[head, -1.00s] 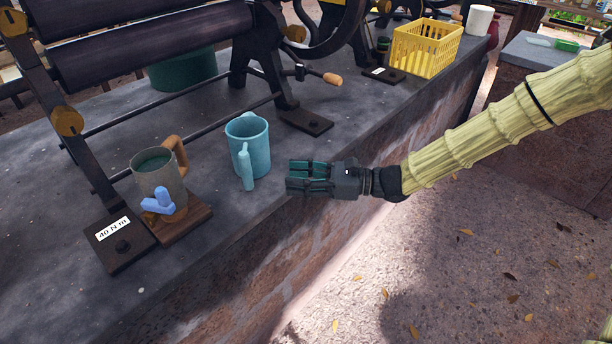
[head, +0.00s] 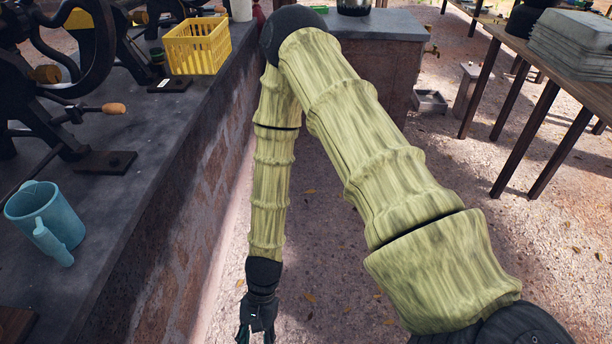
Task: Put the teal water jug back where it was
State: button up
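The teal water jug (head: 38,212) stands upright on the dark stone counter (head: 150,125) at the left of the head view, its handle toward the lower right. My gripper (head: 256,335) hangs at the bottom edge of the view, beyond the counter's edge and over the ground, well to the right of the jug and apart from it. Its fingers point down and are partly cut off by the frame. Two fingers show spread with a gap between them, and nothing shows between them.
Black roller machines with a wooden-handled crank (head: 112,108) stand on the counter behind the jug. A yellow basket (head: 197,46) sits farther back. A wooden table (head: 575,80) with stacked grey sheets stands at the right. The leaf-strewn ground between is open.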

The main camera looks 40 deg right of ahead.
jog(key=s+d+f+n+t+h, duration=0.4)
jog(key=s+d+n, duration=0.5)
jog(key=d, duration=0.4)
notch_tip(320, 180, down, 2)
jog(key=shift+d+f+n+h, duration=0.2)
jog(key=shift+d+n+h, duration=0.15)
jog(key=shift+n+h, duration=0.2)
jog(key=shift+r, duration=0.1)
notch_tip(320, 180, up, 8)
jog(key=p, duration=0.8)
jog(key=shift+r+p, duration=0.2)
jog(key=shift+p, duration=0.15)
